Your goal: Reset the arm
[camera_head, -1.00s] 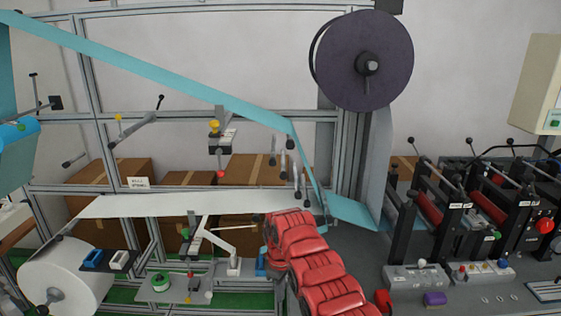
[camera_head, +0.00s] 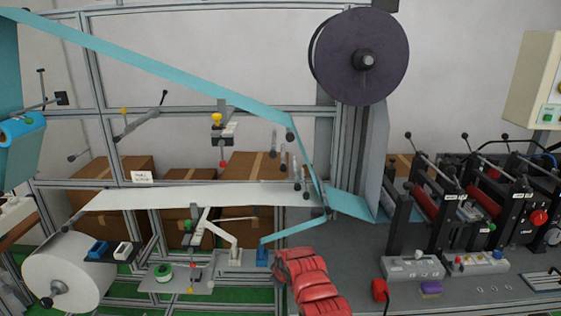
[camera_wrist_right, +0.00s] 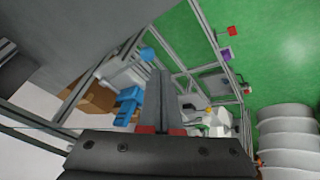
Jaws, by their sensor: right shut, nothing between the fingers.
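My right arm (camera_head: 312,283), in red segmented padding, rises from the bottom centre of the head view, in front of the lower frame and the bench edge. Its gripper cannot be made out there. In the right wrist view my right gripper (camera_wrist_right: 161,78) is shut, with its two dark fingers together and nothing between them. The fingers are over the frame, with green floor beyond. My left arm and gripper are in neither view.
The white web (camera_head: 215,195) and blue strip (camera_head: 170,78) cross the frame. A dark reel (camera_head: 362,58) is above. Roller stations (camera_head: 450,205) fill the right bench.

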